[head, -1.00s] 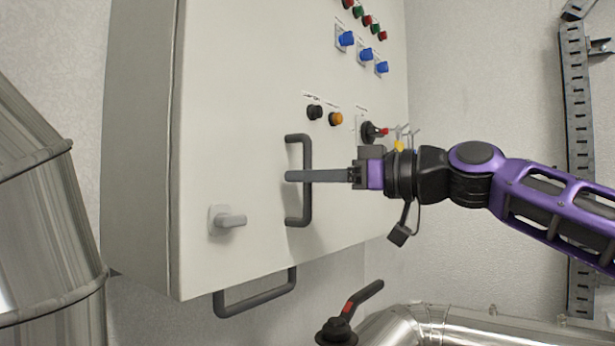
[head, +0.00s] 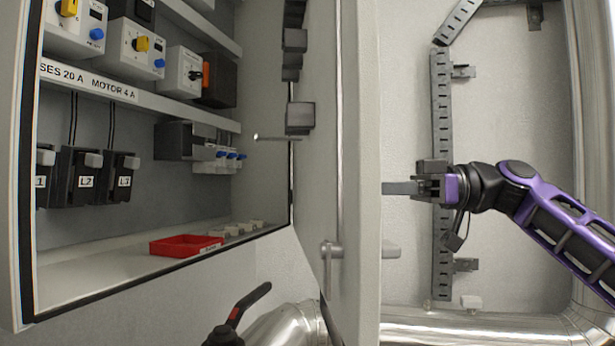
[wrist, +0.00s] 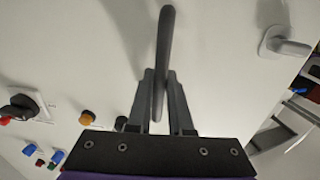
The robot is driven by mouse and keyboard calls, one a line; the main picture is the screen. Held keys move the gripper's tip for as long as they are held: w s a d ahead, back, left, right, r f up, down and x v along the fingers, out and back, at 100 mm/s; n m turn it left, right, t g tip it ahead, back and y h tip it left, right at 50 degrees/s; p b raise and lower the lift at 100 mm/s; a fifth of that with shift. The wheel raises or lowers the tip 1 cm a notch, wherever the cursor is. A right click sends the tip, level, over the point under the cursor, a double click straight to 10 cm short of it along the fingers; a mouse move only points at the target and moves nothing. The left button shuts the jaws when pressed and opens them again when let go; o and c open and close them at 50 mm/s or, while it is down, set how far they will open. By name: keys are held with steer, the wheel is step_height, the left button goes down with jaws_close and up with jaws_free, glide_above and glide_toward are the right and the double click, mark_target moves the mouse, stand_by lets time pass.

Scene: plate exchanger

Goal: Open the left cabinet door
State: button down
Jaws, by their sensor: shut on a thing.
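The cabinet door (head: 360,110) stands swung open, seen nearly edge-on right of the cabinet opening in the head view. Its outer face (wrist: 220,70) fills much of the wrist view. My gripper (head: 392,188) is on the outer side of the door. In the wrist view its two fingers (wrist: 158,88) are closed around the dark bar handle (wrist: 164,45). The door edge hides the handle in the head view. A grey latch lever (head: 390,250) sticks out of the outer face below my gripper; it also shows in the wrist view (wrist: 290,46).
The open cabinet shows breakers (head: 85,175), switch modules (head: 135,48) and a red tray (head: 185,245) on its floor. A pipe valve with a black and red lever (head: 250,300) is below. A perforated cable channel (head: 441,150) runs up the wall behind my arm.

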steer(key=shift+w+d, duration=0.2)
steer(key=shift+d, duration=0.9)
steer(key=c, duration=0.8)
jaws_free()
steer(key=shift+a, duration=0.1)
steer(key=shift+c, duration=0.2)
steer(key=s+d+p, duration=0.1)
steer(key=d+p, duration=0.2)
steer(key=d, duration=1.4)
steer(key=shift+s+d, duration=0.2)
